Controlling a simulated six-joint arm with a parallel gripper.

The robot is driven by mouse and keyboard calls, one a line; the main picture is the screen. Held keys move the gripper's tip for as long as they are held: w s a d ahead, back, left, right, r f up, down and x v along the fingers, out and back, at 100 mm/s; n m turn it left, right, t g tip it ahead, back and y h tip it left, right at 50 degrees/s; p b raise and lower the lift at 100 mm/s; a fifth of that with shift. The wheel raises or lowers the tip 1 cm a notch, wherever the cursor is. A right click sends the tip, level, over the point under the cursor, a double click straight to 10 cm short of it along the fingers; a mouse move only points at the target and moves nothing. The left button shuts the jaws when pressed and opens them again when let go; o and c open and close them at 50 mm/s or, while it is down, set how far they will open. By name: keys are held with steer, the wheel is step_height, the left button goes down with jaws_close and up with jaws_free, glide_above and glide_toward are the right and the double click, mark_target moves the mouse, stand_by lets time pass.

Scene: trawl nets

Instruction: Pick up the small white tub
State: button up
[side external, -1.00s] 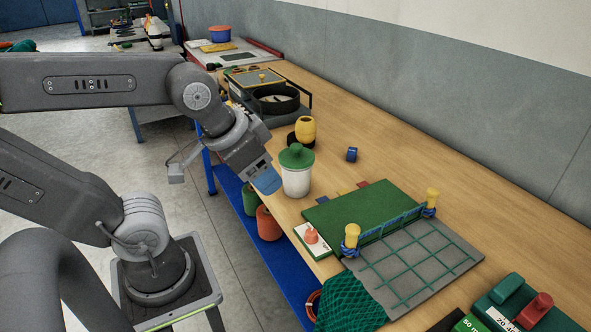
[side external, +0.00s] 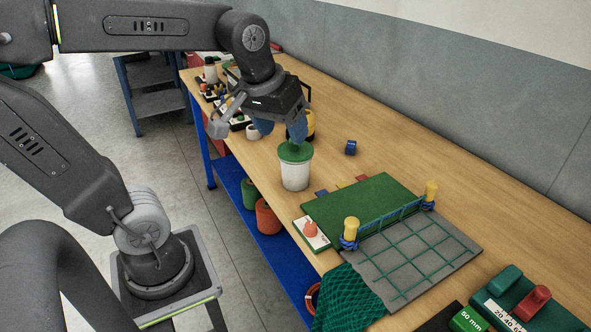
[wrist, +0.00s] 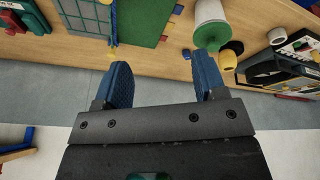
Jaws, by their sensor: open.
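A small white tub (side external: 295,176) with a green lid (side external: 295,151) stands upright on the bench in the side view. In the wrist view the tub (wrist: 209,11) is at the top, beyond the right finger. My gripper (side external: 281,130) is open, with its blue fingers spread above and behind the tub in the side view. In the wrist view nothing lies between the fingers of my gripper (wrist: 160,72).
A yellow float (side external: 308,122) stands behind the tub, partly hidden by my gripper. A small white round item (side external: 253,132) sits left of it. A green board (side external: 350,205) and grey net panel (side external: 420,258) lie in front. Bare bench surrounds the blue spool (side external: 351,148).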

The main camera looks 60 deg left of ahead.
steer(key=w+a+n+g, duration=0.2)
steer(key=w+a+n, duration=0.5)
steer(key=w+a, duration=0.1)
steer(key=n+g, duration=0.2)
steer(key=n, duration=0.4)
glide_above(296, 168)
steer(key=w+a, duration=0.2)
steer(key=f, duration=0.1)
steer(key=shift+y, duration=0.3)
steer(key=f, duration=0.4)
steer(key=a+f, duration=0.1)
steer(key=f, duration=0.8)
steer(key=shift+s+a+f, duration=0.1)
steer(key=shift+a+f, duration=0.1)
jaws_close()
